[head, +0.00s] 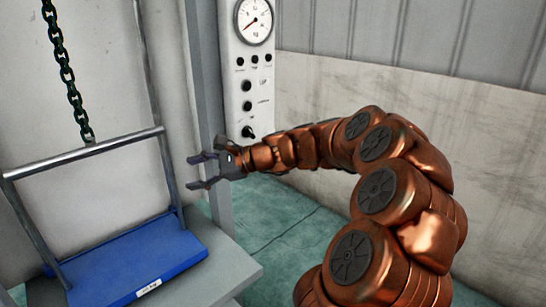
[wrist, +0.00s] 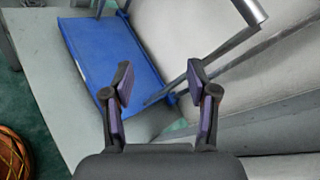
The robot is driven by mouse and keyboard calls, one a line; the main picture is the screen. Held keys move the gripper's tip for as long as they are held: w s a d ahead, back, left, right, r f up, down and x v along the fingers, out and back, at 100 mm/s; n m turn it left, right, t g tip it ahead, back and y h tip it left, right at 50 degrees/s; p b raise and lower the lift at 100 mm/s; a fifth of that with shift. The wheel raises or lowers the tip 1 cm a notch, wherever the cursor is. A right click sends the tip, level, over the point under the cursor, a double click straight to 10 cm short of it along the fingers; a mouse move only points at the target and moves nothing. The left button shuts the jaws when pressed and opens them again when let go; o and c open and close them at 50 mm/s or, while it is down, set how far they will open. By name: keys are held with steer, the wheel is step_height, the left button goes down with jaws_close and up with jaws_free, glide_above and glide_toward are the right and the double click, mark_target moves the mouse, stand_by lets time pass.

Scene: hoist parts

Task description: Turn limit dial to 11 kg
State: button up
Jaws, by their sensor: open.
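A pale control panel (head: 236,70) stands upright on a grey post. Low on it is a black knob (head: 248,131) with a light mark, which looks like the limit dial; its scale is too small to read. A round white gauge (head: 254,20) with a red needle is at the top. My gripper (head: 190,172) is open and empty, left of and below the knob, apart from it, with its fingers pointing left. In the wrist view my gripper (wrist: 160,80) has its fingers spread, and neither the panel nor the knob shows there.
A blue platform (head: 185,250) with a grey frame (head: 85,151) hangs or stands at left, below a dark chain (head: 68,75). It also shows in the wrist view (wrist: 110,55). Several small black buttons sit between gauge and knob. A wall (head: 400,110) is behind.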

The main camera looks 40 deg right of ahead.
steer(key=s+d+f+m+t+h+b, duration=0.1)
steer(key=d+f+m+t+h, duration=0.2)
steer(key=d, duration=0.7)
steer(key=s+d+m+t+h+b, duration=0.1)
steer(key=d+m+t+h, duration=0.1)
steer(key=d+m, duration=0.6)
steer(key=s+d+f+m+t+h+b, duration=0.1)
steer(key=d+f+m+t+h, duration=0.15)
steer(key=d, duration=1.05)
steer(key=w+a, duration=0.1)
steer(key=w, duration=0.6)
steer(key=shift+r+n, duration=0.35)
steer(key=shift+r, duration=0.05)
steer(key=shift+g+h, duration=0.25)
steer(key=shift+c, duration=0.4)
jaws_close()
